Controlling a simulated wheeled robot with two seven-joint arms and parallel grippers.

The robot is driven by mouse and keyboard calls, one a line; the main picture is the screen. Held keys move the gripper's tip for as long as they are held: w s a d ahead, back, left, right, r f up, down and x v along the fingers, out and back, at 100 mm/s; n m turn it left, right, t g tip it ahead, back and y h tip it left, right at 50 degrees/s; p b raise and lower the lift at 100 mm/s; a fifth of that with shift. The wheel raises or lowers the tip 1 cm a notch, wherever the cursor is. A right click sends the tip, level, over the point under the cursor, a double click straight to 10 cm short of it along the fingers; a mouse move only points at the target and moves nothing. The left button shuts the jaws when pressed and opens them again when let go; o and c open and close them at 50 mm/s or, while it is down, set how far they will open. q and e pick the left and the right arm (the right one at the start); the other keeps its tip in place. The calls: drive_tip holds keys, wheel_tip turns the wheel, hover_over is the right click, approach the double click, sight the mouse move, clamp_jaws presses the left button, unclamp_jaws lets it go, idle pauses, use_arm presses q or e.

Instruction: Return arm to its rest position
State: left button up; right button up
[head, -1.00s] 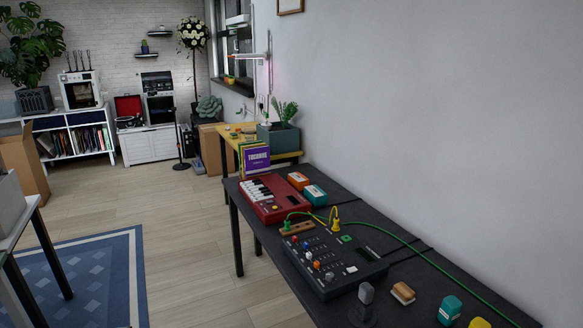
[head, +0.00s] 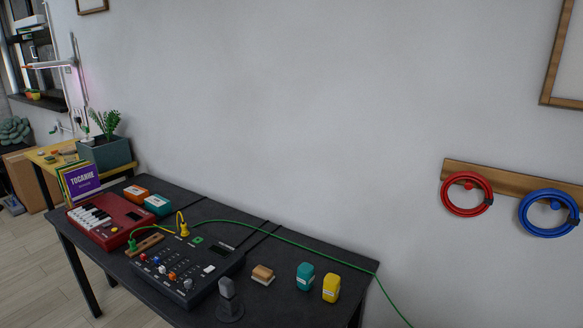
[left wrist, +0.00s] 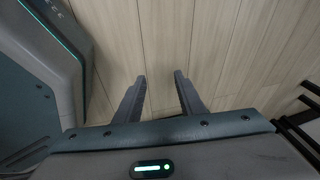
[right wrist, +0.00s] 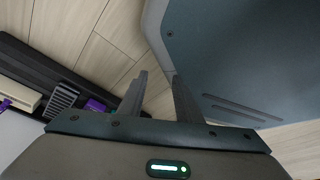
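My left gripper (left wrist: 160,85) shows in the left wrist view with its two fingers apart. Nothing is between them, and the wooden floor (left wrist: 165,40) lies beyond. My right gripper (right wrist: 158,82) shows in the right wrist view with its fingers apart and nothing between them. A part of my own body fills the upper right of that view. Neither gripper shows in the head view.
A black table (head: 190,212) along the wall holds a red keyboard (head: 108,222), a black mixer (head: 190,275), a grey microphone (head: 228,300) and small boxes. A green cable (head: 300,240) runs off its right end. Red (head: 450,207) and blue (head: 524,222) cable coils hang on the wall.

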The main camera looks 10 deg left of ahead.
use_arm(q)
drive_tip(key=d+f+n+h, duration=0.1)
drive_tip(key=d+h, duration=0.1)
drive_tip(key=d, duration=1.7)
drive_tip(key=shift+s+f, duration=0.3)
use_arm(e)
drive_tip(key=shift+w, duration=0.15)
